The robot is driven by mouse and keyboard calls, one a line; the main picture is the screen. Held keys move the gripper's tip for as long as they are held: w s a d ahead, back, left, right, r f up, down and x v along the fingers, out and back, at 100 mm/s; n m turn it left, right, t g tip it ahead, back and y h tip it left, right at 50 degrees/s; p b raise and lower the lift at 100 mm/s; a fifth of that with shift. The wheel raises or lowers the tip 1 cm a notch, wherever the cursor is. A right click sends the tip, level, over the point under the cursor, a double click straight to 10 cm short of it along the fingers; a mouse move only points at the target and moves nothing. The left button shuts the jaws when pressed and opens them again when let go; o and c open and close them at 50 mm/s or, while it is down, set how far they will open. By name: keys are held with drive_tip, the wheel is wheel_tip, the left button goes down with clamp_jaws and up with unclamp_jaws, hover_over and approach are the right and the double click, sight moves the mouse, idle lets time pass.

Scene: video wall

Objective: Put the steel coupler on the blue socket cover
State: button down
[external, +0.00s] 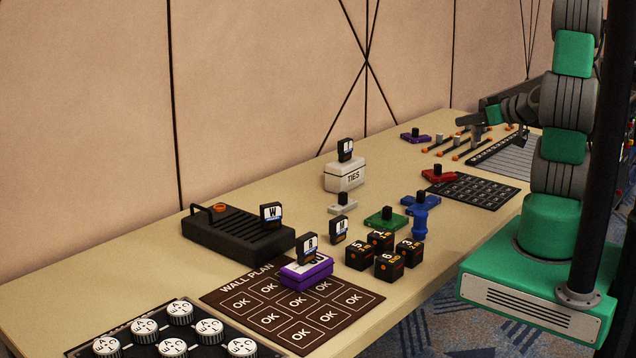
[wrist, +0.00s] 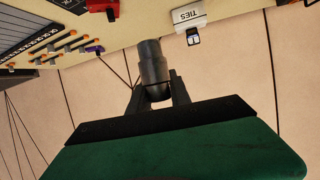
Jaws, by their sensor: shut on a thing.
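My gripper (external: 487,116) is shut on the steel coupler (external: 468,119), a dark grey stepped cylinder, held above the far right part of the table. In the wrist view the coupler (wrist: 153,65) sticks out from between the two fingers of my gripper (wrist: 157,95). The blue socket cover (external: 428,207) is a flat piece with a dark knob, on the table right of the green cover. It stands apart from my gripper, nearer the external camera. A blue spool-shaped piece (external: 419,226) stands in front and hides part of it. I cannot make out the blue cover in the wrist view.
Red (external: 438,175), green (external: 386,217), white (external: 343,206) and purple (external: 416,138) covers lie around. A TIES box (external: 345,176), black cubes (external: 389,267), a black grid tray (external: 472,190) and orange-tipped rods (external: 470,152) are also on the table. The wall rises behind.

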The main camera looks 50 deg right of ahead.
sight(480, 125)
drive_tip(key=s+p, duration=0.1)
drive_tip(key=s, duration=0.1)
drive_tip(key=s+a+p, duration=0.1)
drive_tip(key=s, duration=0.2)
drive_tip(key=shift+s+a+r, duration=0.1)
drive_tip(key=shift+s+a, duration=0.05)
drive_tip(key=shift+a, duration=0.05)
drive_tip(key=s+a+n+g+y, duration=0.25)
drive_tip(key=a+n+y, duration=0.3)
drive_tip(key=a, duration=0.65)
drive_tip(key=s+a+n+g+y, duration=0.1)
drive_tip(key=s+a+n+y, duration=0.4)
drive_tip(key=a, duration=0.7)
drive_tip(key=w+d+f+y, duration=0.1)
drive_tip(key=w+f, duration=1.2)
drive_tip(key=w, duration=0.2)
drive_tip(key=shift+d+f, duration=0.25)
drive_tip(key=shift+d, duration=0.05)
drive_tip(key=shift+g, duration=0.25)
